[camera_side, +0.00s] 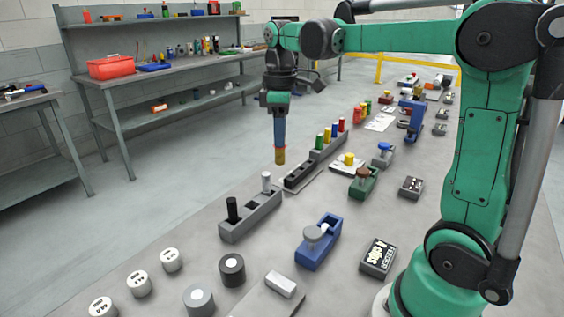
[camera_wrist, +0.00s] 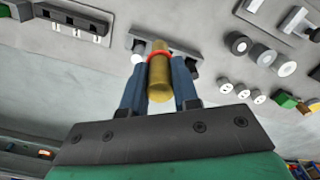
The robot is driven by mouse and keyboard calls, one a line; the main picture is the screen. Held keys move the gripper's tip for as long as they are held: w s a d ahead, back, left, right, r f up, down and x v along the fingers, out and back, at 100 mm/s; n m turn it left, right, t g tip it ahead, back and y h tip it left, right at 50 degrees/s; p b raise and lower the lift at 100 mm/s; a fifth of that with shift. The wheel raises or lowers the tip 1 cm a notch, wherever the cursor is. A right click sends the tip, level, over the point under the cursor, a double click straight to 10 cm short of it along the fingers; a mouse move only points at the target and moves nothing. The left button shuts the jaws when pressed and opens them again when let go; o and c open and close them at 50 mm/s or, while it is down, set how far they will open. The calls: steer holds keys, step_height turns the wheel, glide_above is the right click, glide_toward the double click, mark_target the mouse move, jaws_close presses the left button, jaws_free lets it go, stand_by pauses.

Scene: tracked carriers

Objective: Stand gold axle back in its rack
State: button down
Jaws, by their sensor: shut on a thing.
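My gripper (camera_side: 280,143) is shut on the gold axle (camera_side: 280,157), which hangs upright below the blue fingers. In the wrist view the gold axle (camera_wrist: 160,80) lies between the fingers, with a red band near its far end. The grey rack (camera_side: 251,217) stands on the table, nearer the side camera than the axle. It holds a black axle (camera_side: 232,209) at its left end and a silver axle (camera_side: 266,182) at its right end, with an open stretch between. In the wrist view the axle partly hides the rack (camera_wrist: 178,49). The axle is clear of the rack.
A dark rack (camera_side: 299,178) lies just right of the axle, with several coloured pegs behind it. A blue carrier (camera_side: 318,243) and a green carrier (camera_side: 364,183) stand to the right. Round weights (camera_side: 171,260) stand in front.

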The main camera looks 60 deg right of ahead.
steer(key=w+a+f+n, duration=0.1)
steer(key=w+a+f, duration=0.2)
steer(key=f, duration=0.6)
steer(key=shift+w+f+n, duration=0.2)
steer(key=shift+w+n, duration=0.1)
steer(key=shift+w, duration=0.8)
steer(key=shift+a+f, duration=0.1)
steer(key=shift+f, duration=2.05)
stand_by(1.3)
steer(key=shift+c, duration=0.5)
jaws_free()
stand_by(0.5)
step_height(320, 180, up, 7)
stand_by(0.8)
